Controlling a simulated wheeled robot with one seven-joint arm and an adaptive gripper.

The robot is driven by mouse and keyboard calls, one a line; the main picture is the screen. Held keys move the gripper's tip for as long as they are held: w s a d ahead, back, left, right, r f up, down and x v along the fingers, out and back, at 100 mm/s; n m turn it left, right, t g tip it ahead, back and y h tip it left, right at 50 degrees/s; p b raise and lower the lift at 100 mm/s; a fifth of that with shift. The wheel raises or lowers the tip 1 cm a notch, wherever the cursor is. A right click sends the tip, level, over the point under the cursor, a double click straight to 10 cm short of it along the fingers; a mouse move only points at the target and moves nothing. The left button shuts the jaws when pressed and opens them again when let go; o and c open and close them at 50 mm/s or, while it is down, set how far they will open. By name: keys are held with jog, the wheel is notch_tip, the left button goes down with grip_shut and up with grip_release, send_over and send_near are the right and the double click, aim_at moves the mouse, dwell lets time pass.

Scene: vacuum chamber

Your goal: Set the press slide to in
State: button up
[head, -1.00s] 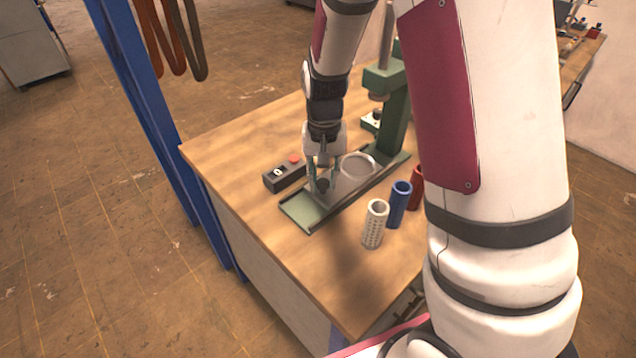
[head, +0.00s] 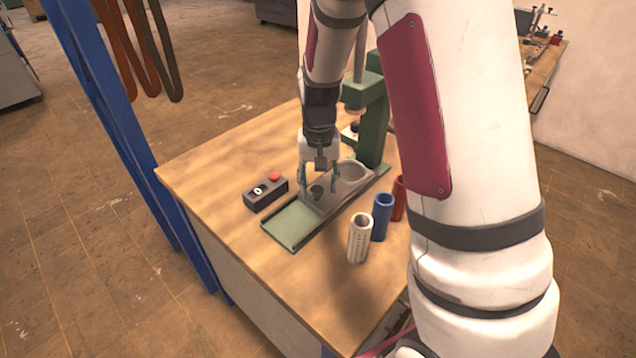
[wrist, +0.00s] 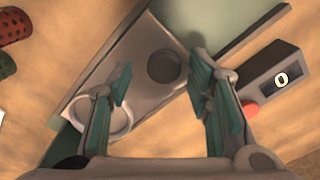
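The press slide (head: 329,199) is a grey metal plate on a green track, with a dark round knob (head: 316,192) near its front end and a round ring-shaped seat (head: 350,171) behind. A long stretch of bare green track (head: 291,226) shows in front of the plate. The ring seat is close to the green press column (head: 373,132). My gripper (head: 318,186) is over the knob, fingers apart. In the wrist view, my gripper (wrist: 163,92) is open, and the knob (wrist: 164,66) shows in the gap, clear of both fingers.
A black control box (head: 265,193) with a red button stands left of the track. White (head: 360,239), blue (head: 382,217) and red (head: 399,198) tubes stand close on the right. The front of the wooden table is clear. A blue post (head: 125,125) rises at the left.

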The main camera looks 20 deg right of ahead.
notch_tip(320, 180, up, 12)
dwell(0.6)
jog(key=shift+s, duration=0.1)
jog(key=s+a+r+n+t, duration=0.2)
jog(key=s+a+r, duration=0.1)
jog(key=s+r, duration=0.75)
jog(key=s+a+n+t, duration=0.1)
jog(key=s+n+t, duration=0.1)
jog(key=s, duration=1.2)
jog(key=shift+s+a+f+n+p, duration=0.15)
jog(key=shift+s+a+n+p, duration=0.2)
jog(key=shift+s+p, duration=0.1)
